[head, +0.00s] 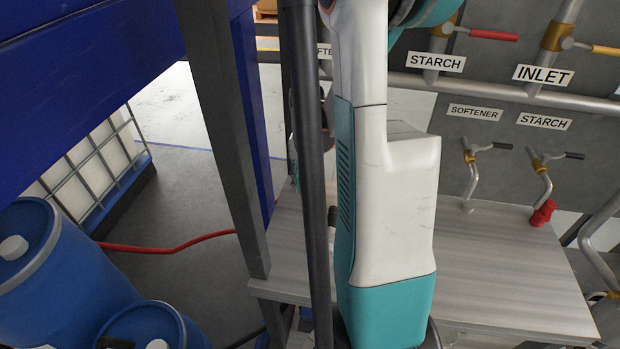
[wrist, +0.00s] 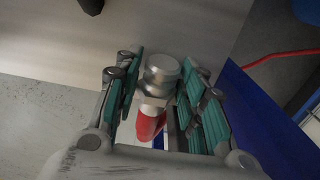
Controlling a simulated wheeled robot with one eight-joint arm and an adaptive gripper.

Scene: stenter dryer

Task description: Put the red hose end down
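In the wrist view, the red hose end (head: 0,0) is not marked by the head view. The hose end shows in the wrist view as a silver metal coupling (wrist: 162,70) with red hose (wrist: 150,125) below it in the picture. It lies between the teal pads of my gripper (wrist: 161,85), which look closed in on the coupling. In the head view my arm and a dark post hide most of the gripper, and the hose end cannot be made out. The grey table (head: 490,260) also shows in the wrist view (wrist: 205,25), beyond the fingertips; the gap to it cannot be told.
Several labelled valves and pipes (head: 545,75) stand behind the table, one with a red fitting (head: 543,212). Blue drums (head: 60,270) stand at lower left. A red hose (head: 165,249) crosses the floor. A dark post (head: 308,180) and blue beams stand close to my arm.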

